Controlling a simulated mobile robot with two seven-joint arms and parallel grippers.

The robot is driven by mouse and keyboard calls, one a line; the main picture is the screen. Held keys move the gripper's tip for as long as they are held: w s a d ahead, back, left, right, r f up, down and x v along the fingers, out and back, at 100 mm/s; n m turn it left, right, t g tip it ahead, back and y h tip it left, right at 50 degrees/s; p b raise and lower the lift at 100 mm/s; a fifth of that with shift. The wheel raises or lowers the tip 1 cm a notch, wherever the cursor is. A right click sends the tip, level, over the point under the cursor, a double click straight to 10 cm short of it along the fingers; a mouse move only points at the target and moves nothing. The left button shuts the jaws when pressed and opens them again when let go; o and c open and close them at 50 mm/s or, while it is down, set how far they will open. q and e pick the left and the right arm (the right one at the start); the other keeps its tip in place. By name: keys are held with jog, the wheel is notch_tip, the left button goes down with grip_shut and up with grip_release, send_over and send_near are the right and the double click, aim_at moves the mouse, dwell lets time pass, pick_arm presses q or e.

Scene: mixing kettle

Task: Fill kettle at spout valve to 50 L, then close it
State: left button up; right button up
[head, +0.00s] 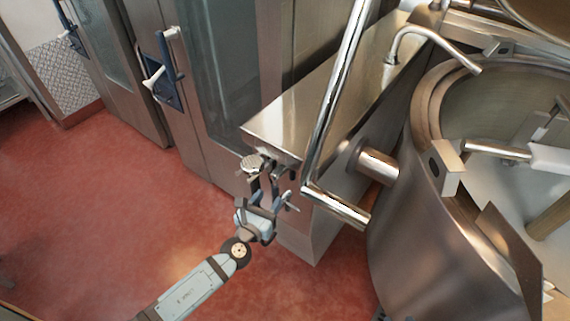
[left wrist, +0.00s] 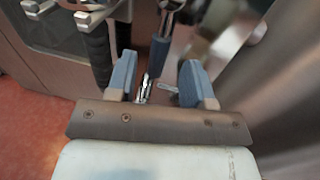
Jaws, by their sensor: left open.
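The steel mixing kettle (head: 415,235) fills the right of the head view, its bowl open at the top. A curved chrome spout (head: 425,33) rises from the steel console (head: 325,95) and its tip hangs over the bowl. I cannot tell whether water runs or how full the bowl is. My left gripper (head: 270,182) is open beside the console's front end. In the left wrist view a small chrome lever (left wrist: 144,88) shows between its two blue-padded fingers, apparently not clamped. I cannot tell whether this is the spout valve. My right gripper is out of view.
A bent chrome rail (head: 334,100) stands right of my left gripper, before the console. A steel pivot cylinder (head: 378,165) lies between console and kettle. Tall steel cabinets with handles (head: 160,75) stand behind. The red floor (head: 90,215) at left is clear.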

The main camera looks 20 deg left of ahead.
aim_at(273, 191)
pick_arm(q)
jog(key=shift+w+d, duration=0.2)
jog(key=shift+w, duration=0.95)
jog(key=shift+w+d, duration=0.15)
jog(key=shift+w, duration=1)
grip_shut()
